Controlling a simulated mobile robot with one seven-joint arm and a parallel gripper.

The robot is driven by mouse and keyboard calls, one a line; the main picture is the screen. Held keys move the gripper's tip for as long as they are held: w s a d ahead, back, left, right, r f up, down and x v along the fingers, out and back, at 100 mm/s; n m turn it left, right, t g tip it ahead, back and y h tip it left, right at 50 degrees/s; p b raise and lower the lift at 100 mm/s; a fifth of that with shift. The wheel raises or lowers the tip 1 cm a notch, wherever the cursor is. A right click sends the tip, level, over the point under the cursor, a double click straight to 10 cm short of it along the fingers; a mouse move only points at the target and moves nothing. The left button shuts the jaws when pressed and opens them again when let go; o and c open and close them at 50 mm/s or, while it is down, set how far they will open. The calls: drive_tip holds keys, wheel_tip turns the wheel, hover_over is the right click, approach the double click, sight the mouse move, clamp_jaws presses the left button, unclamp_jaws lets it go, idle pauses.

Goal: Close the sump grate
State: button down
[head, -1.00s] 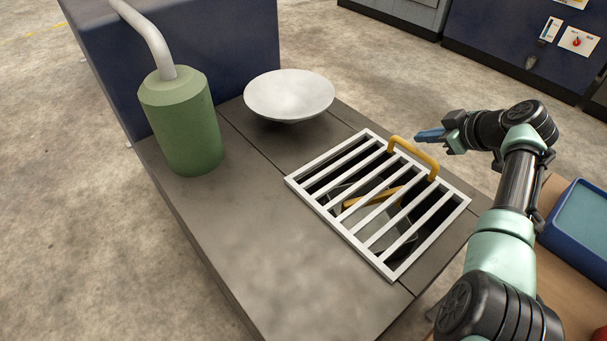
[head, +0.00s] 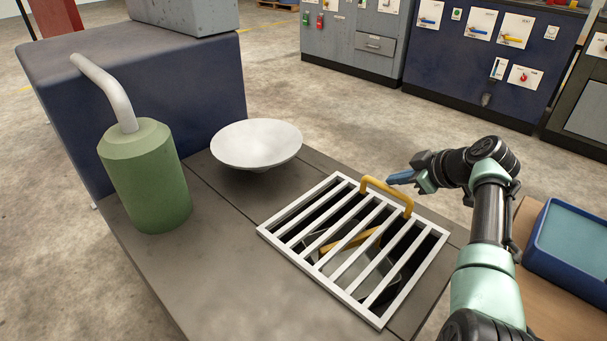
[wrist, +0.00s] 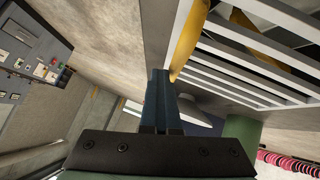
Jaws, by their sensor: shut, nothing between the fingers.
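The sump grate (head: 349,213) is a white barred frame lying over a dark opening in the grey bench top, and it looks flat there. A yellow handle (head: 388,189) arches up from its far right edge. Through the bars I see a pale container and a yellow-orange bar (head: 352,241), partly hidden. My gripper (head: 393,179), with blue fingers, is shut and empty just right of the handle. In the wrist view the shut fingers (wrist: 158,76) point toward the yellow handle (wrist: 188,40), with the grate bars (wrist: 250,65) at right. I cannot tell if they touch.
A white shallow dish (head: 256,143) stands behind the grate. A green cylinder (head: 148,180) with a pale pipe is at the left of the bench. A blue tray (head: 570,240) sits on a wooden surface at right. Cabinets (head: 475,60) line the back. The front bench top is clear.

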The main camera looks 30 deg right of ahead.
drive_tip(key=shift+a+f, duration=0.1)
drive_tip(key=shift+f, duration=0.1)
drive_tip(key=p+v, duration=0.6)
drive_tip(key=v, duration=0.7)
drive_tip(key=shift+r, duration=0.2)
